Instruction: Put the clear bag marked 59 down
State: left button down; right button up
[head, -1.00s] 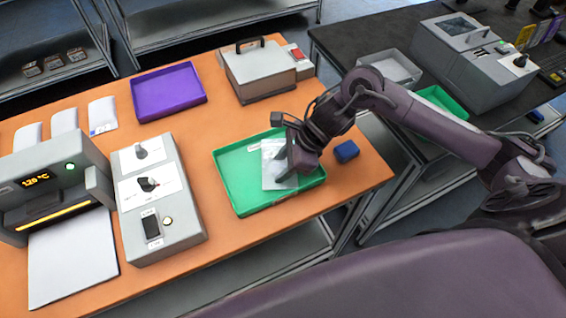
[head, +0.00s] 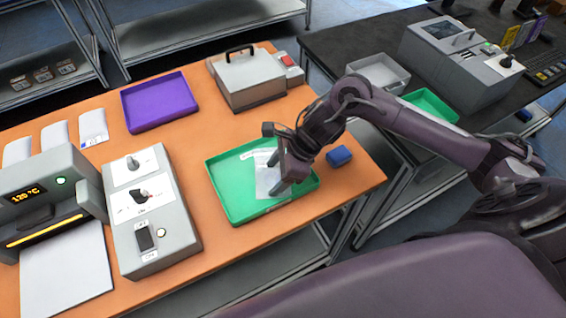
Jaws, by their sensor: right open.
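A clear bag (head: 266,179) with a whitish face lies in the green tray (head: 229,205) on the orange table. No number can be read on it at this size. My right gripper (head: 277,186) is over the bag's right part, inside the tray's outline, with its fingers pointing down. Its jaws are open, and part of the bag is hidden behind them. I cannot tell whether a finger still touches the bag. My left gripper is not in view.
A blue block (head: 339,156) sits right of the tray. A purple tray (head: 160,101), a grey box with a handle (head: 249,80) and a grey control box (head: 152,213) stand around it. A heated machine (head: 40,200) is at left. A dark table (head: 340,45) is at right.

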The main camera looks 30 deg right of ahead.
jog(key=shift+d+r+b, duration=0.3)
jog(key=shift+r+b, duration=0.1)
jog(key=shift+r, duration=0.05)
jog(key=b+v, duration=0.3)
jog(key=v, duration=0.8)
jog(key=shift+s, duration=0.25)
